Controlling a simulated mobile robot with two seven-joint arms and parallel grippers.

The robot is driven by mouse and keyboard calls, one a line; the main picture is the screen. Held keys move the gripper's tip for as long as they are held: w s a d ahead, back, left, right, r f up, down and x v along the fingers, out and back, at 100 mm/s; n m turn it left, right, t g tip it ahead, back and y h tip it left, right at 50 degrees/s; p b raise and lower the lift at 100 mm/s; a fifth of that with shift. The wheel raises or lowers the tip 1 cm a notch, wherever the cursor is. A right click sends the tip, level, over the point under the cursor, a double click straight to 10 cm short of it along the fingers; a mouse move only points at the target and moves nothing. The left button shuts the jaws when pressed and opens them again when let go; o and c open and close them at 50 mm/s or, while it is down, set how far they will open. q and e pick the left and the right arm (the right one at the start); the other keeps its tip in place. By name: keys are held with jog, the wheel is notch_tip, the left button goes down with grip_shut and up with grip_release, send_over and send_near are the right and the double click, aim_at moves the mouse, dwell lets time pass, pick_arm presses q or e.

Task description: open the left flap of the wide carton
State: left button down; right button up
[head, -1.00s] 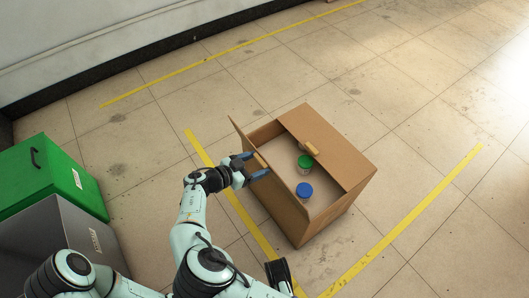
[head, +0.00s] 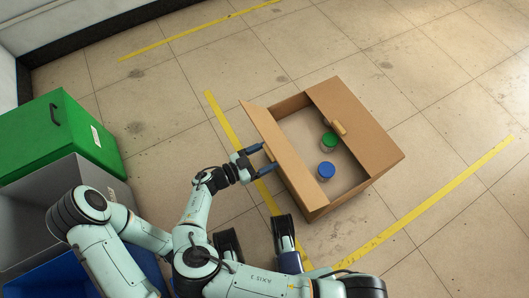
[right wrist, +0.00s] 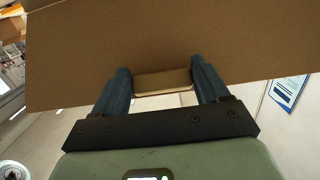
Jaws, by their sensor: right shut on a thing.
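The wide carton (head: 358,188) stands open-topped on the floor in the head view. Its left flap (head: 277,147) is raised off the opening and tilts outward to the left; its plain face fills the top of the right wrist view (right wrist: 190,45). My right gripper (head: 261,160) is at the flap's outer side. Its fingers are shut on the flap's small tan handle (right wrist: 163,83), seen between them in the wrist view. The right flap (head: 355,125) lies over the carton's right part with its own handle (head: 338,128). My left gripper is not in view.
A green-lidded jar (head: 330,139) and a blue-lidded jar (head: 326,170) stand inside the carton. A green bin (head: 60,135), a grey bin (head: 98,180) and a blue bin (head: 45,280) stand at the left. Yellow lines (head: 222,118) mark the floor; floor beyond the carton is free.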

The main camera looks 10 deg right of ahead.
jog(key=shift+s+d+f, duration=0.1)
jog(key=shift+d+f, duration=0.05)
jog(key=shift+f, duration=0.3)
jog(key=o, duration=1.5)
jog(key=shift+r, duration=0.1)
jog(key=shift+r, duration=0.15)
